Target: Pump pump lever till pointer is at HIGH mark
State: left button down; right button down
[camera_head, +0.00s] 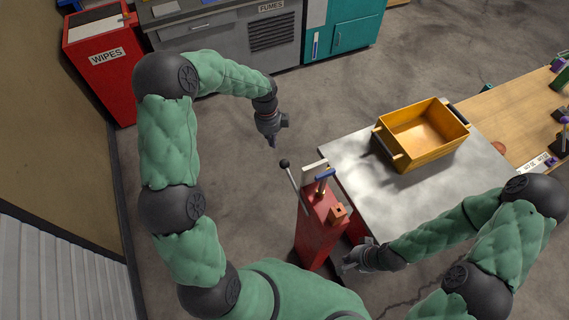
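The pump lever (293,183) is a thin metal rod with a black ball knob (284,163), leaning up and left from a red pump body (318,235). A pale panel (315,172) stands at the pump's top; the pointer and HIGH mark cannot be made out. My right gripper (350,262) is low, right of the pump body, near the table's front edge. Whether either gripper is open is unclear.
A grey-topped table (435,200) stands right of the pump, bearing a yellow bin (422,135). A wooden bench (520,117) is at the far right. A red WIPES bin (100,55) and a grey FUMES cabinet (225,38) stand behind. Open floor surrounds the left gripper.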

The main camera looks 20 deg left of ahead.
pick_arm(q)
jog(key=shift+a+r, duration=0.1)
jog(key=shift+r, duration=1.1)
dwell(0.8)
